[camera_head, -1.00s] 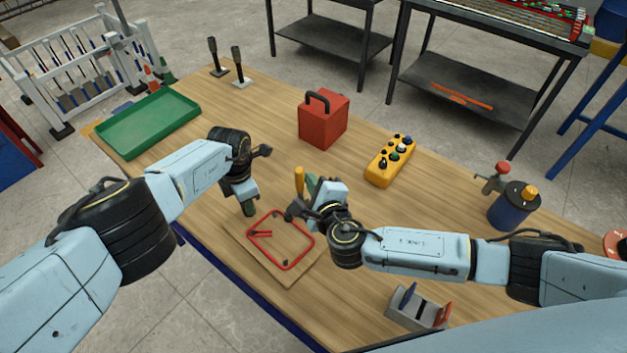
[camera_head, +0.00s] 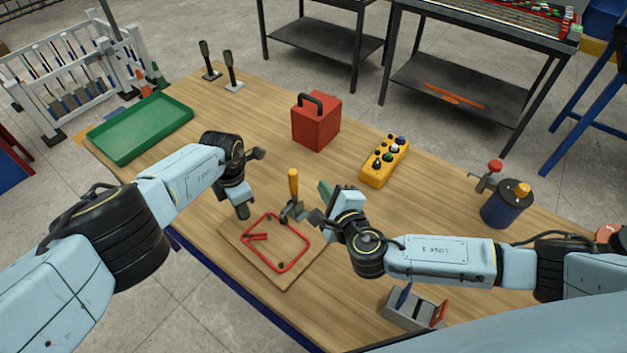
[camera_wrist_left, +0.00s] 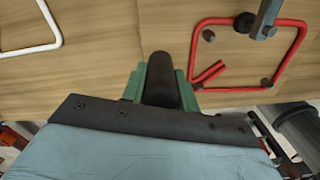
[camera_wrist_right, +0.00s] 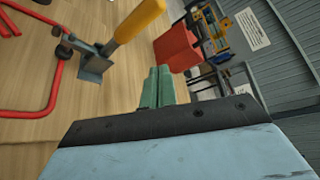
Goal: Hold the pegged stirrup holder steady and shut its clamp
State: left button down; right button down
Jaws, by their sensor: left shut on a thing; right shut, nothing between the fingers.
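The holder is a wooden board (camera_head: 290,276) with dark pegs and a red stirrup (camera_head: 305,248) lying on it. Its clamp has a yellow handle (camera_head: 293,182) that stands roughly upright. In the right wrist view the clamp's black pad (camera_wrist_right: 64,50) is at the stirrup's bar; I cannot tell whether it presses. My left gripper (camera_head: 242,212) is shut on a dark upright grip (camera_wrist_left: 160,80) by the board's far left edge. My right gripper (camera_head: 326,192) is shut and empty, just right of the clamp and apart from the yellow handle (camera_wrist_right: 138,20).
A red box (camera_head: 316,125) and yellow button box (camera_head: 384,162) stand behind. A green tray (camera_head: 140,130) is at the far left. A grey fixture (camera_head: 412,308) is at front right, a blue pot (camera_head: 507,208) at right. A white bent rod (camera_wrist_left: 35,48) lies left in the left wrist view.

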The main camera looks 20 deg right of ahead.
jog(key=s, duration=0.5)
jog(key=shift+s+d, duration=0.25)
jog(key=shift+s, duration=0.1)
pick_arm(q)
jog(key=c, duration=1)
grip_release()
jog(key=shift+r, duration=0.1)
